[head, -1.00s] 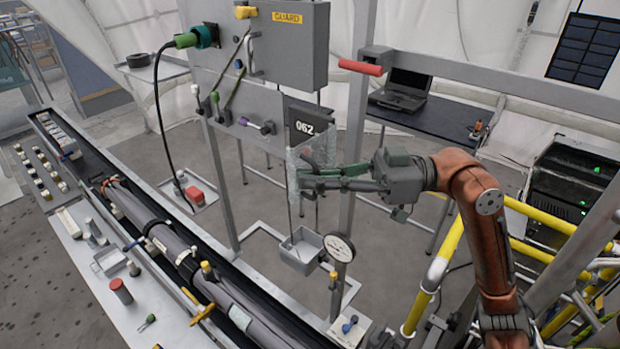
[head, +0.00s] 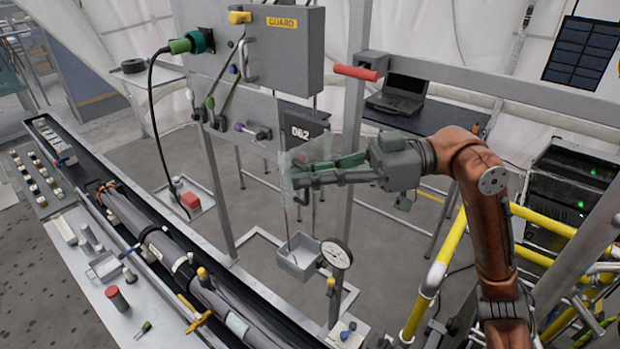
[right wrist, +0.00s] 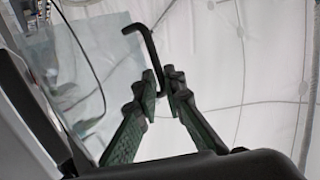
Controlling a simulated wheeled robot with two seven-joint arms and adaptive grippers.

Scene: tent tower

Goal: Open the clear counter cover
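The clear cover (head: 291,166) is a see-through pane hanging at the lower part of the dark counter (head: 305,128), whose white digits show above it. In the right wrist view the cover (right wrist: 88,85) is a pale clear sheet at the left. A bent black handle (right wrist: 149,48) stands between my fingertips. My right gripper (head: 299,178) reaches in from the right at the cover; in the right wrist view its green-padded fingers (right wrist: 160,83) close in on both sides of the handle. My left gripper is not in view.
A grey GUARD box (head: 270,50) hangs above the counter. A steel post with a red handle (head: 357,73) stands just behind my right gripper. A small grey tray (head: 299,257) and a round gauge (head: 337,254) are below. Yellow rails (head: 440,262) flank my right arm.

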